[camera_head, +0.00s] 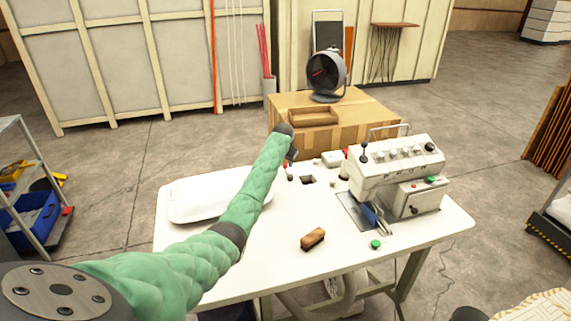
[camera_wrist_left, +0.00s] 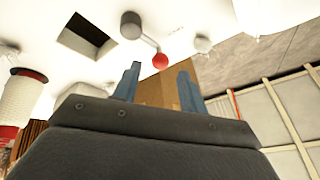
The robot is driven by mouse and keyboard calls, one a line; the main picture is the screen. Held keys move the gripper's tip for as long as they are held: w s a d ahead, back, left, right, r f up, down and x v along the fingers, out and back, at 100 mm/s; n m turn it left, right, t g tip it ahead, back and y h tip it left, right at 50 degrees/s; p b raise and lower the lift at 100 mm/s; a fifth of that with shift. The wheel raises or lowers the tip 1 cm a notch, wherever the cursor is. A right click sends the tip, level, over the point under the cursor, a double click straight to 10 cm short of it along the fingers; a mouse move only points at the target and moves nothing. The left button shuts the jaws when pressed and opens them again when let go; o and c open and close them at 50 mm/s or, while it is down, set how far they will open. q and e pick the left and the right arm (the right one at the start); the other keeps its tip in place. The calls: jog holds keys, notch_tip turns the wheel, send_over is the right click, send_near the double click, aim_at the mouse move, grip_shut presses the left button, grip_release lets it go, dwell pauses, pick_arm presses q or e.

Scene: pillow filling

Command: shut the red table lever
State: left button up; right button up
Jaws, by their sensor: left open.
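The red table lever shows in the left wrist view as a red ball (camera_wrist_left: 160,62) on a thin rod from a grey round pivot (camera_wrist_left: 131,25). It sits on the white table (camera_head: 270,255), beside a square hole (camera_wrist_left: 88,33). My left gripper (camera_head: 292,156) is near the table's back edge. In the left wrist view its two blue fingers (camera_wrist_left: 158,85) are apart and empty, with the red ball just beyond, between their tips. My right gripper is not in view.
A white sewing machine (camera_head: 395,165) stands on the table's right side. A white rounded case (camera_head: 195,200) lies left, beside my arm. A brown block (camera_head: 312,239) and a green button (camera_head: 375,244) are near the front. A cardboard box (camera_head: 370,115) stands behind the table.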

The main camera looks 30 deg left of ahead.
aim_at(285, 166)
pick_arm(q)
jog(key=p+x, duration=0.1)
jog(key=x, duration=0.3)
jog(key=shift+w+a+f, duration=0.15)
jog(key=shift+w+f, duration=0.1)
jog(key=shift+f, duration=0.3)
jog(key=shift+f, duration=0.2)
jog(key=shift+r, duration=0.1)
grip_shut()
